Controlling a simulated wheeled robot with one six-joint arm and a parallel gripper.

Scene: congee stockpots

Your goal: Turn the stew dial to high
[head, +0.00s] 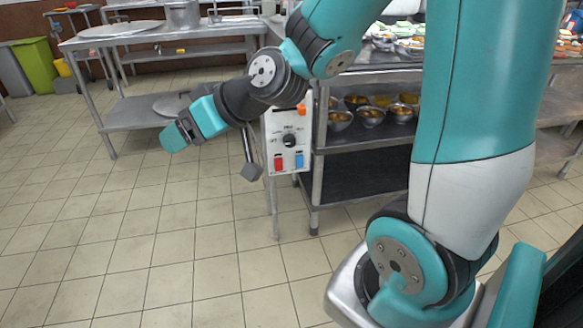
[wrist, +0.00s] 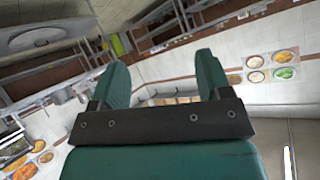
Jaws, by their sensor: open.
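A white control panel (head: 301,151) is mounted on a post at the end of a steel shelf unit, in the middle of the head view. A round black dial (head: 289,141) sits near its centre, with small printed marks around it. I cannot read its pointer setting. My gripper (head: 177,136) is to the left of the panel and apart from it, pointing left and away. In the wrist view my gripper (wrist: 163,78) is open, with nothing between its two teal fingers. The wrist view does not show the dial.
The panel also has an orange part (head: 302,109) on top, a red switch (head: 278,164), a blue switch (head: 299,160) and a grey lever (head: 250,170) at its left. Metal bowls (head: 371,117) stand on the shelf to the right. Tiled floor (head: 150,240) in front is clear.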

